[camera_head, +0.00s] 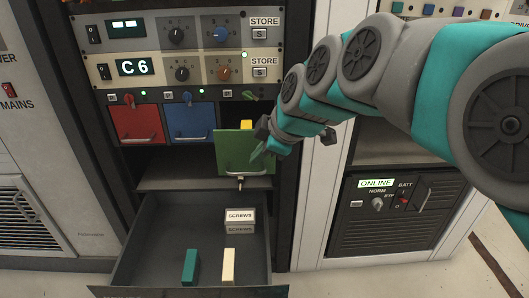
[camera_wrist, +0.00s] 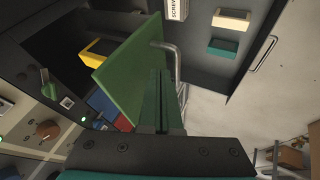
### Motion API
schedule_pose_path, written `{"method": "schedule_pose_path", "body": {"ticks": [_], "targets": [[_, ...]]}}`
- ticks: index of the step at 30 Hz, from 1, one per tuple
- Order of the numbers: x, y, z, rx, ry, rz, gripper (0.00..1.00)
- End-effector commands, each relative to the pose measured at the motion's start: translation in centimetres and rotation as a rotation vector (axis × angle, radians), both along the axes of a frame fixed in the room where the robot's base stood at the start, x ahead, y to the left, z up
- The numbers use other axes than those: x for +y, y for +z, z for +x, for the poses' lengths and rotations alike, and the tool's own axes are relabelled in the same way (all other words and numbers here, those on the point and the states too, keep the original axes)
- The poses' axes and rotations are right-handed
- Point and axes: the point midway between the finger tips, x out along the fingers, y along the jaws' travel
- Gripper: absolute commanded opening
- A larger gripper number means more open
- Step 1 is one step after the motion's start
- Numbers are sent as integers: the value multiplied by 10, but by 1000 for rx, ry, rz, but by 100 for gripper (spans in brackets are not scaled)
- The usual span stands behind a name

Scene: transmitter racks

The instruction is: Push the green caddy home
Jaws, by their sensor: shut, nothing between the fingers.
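The green caddy (camera_head: 243,152) stands out from the rack, forward of the red caddy (camera_head: 137,123) and the blue caddy (camera_head: 190,122) in the same row. Its front has a metal handle, and a yellow thing (camera_head: 246,125) shows behind its top edge. In the wrist view the green front panel (camera_wrist: 130,70) rises left of the fingers, with the handle (camera_wrist: 178,65) just beyond them. My gripper (camera_head: 264,150) is shut and empty at the right side of the caddy's front. It also shows in the wrist view (camera_wrist: 161,75). I cannot tell whether it touches the panel.
Below, a dark drawer (camera_head: 130,252) is open, holding a teal block (camera_head: 190,267), a cream block (camera_head: 229,266) and a box labelled SCREWS (camera_head: 240,217). Two control panels with knobs sit above the caddies, the lower display (camera_head: 133,68) reading C6. Another cabinet (camera_head: 395,215) stands right.

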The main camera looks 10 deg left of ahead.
Motion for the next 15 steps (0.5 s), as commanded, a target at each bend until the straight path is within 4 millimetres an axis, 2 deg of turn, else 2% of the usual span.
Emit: {"method": "schedule_pose_path", "body": {"ticks": [5, 15], "targets": [[2, 1, 10, -2, -1, 0, 0], [2, 1, 11, -2, -1, 0, 0]]}}
